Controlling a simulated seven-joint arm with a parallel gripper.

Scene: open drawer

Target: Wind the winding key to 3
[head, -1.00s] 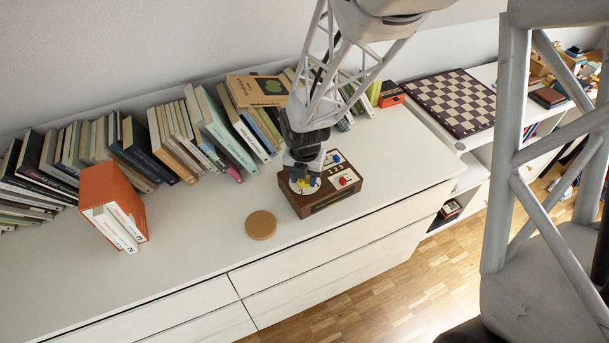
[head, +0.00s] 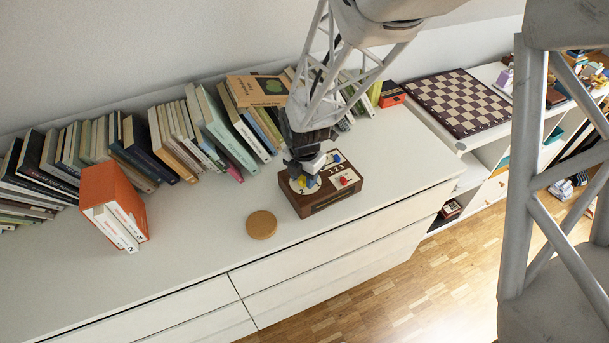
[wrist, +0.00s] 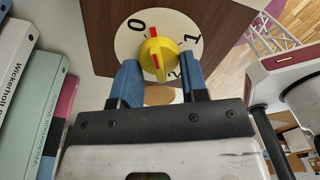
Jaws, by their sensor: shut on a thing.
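The winding key (wrist: 158,52) is a yellow knob with red marks on a white round dial (wrist: 126,40) in the wrist view. A 0 shows at the dial's upper left, with other numerals at the right and below; the lower ones are partly hidden. One red mark points up, a little right of the 0. My gripper (wrist: 160,82) has a blue finger on each side of the key and is shut on it. In the head view my gripper (head: 303,183) reaches down onto the left part of the brown box (head: 325,202), hiding most of the dial.
The box top also bears a red piece (head: 344,181), a blue piece and the figures 1 2 3. A round cork-coloured disc (head: 261,225) lies left of the box. An orange binder box (head: 112,195) and a row of books stand farther left and behind. A chessboard (head: 458,102) lies right.

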